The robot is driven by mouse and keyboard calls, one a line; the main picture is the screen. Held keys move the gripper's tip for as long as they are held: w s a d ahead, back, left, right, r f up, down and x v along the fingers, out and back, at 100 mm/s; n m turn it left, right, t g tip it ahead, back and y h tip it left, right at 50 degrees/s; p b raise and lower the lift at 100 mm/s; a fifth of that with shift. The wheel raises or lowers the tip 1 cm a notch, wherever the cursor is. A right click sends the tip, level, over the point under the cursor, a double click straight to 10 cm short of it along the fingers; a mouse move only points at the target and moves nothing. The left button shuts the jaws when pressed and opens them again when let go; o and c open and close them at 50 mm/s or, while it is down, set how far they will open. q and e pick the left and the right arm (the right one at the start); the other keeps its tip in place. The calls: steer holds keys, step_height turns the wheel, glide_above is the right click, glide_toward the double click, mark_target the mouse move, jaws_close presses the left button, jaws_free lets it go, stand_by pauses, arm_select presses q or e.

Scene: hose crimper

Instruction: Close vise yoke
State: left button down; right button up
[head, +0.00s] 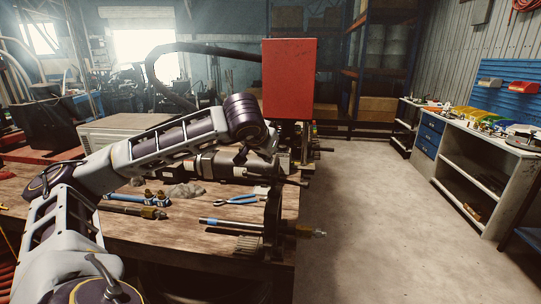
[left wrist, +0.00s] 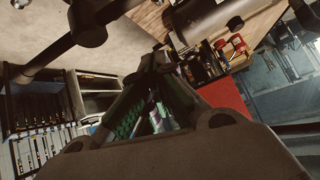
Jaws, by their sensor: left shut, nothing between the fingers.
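My left arm reaches in from the left in the head view, over the workbench. My left gripper (left wrist: 155,62) shows in the left wrist view with its fingers together and nothing between them. In the head view its fingertips are hard to make out against the dark parts beyond the wrist. A dark upright metal frame (head: 273,215), which looks like the vise, stands at the bench's right edge. I cannot tell whether its yoke is open or closed. A dark bar with a knob (left wrist: 88,32) shows at the upper left of the left wrist view. My right gripper is not in view.
A red box (head: 290,80) rises behind the vise. Blue-handled pliers (head: 240,200) and a rod (head: 228,223) lie on the wooden bench (head: 185,228). Open floor (head: 365,220) runs to the right, up to a shelved side bench (head: 480,160).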

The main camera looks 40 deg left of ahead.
arm_select(q)
steer(key=v, duration=0.9)
steer(key=shift+s+d, duration=0.25)
steer(key=shift+s, duration=0.3)
steer(key=shift+s+d+f, duration=0.1)
steer(key=shift+f, duration=0.15)
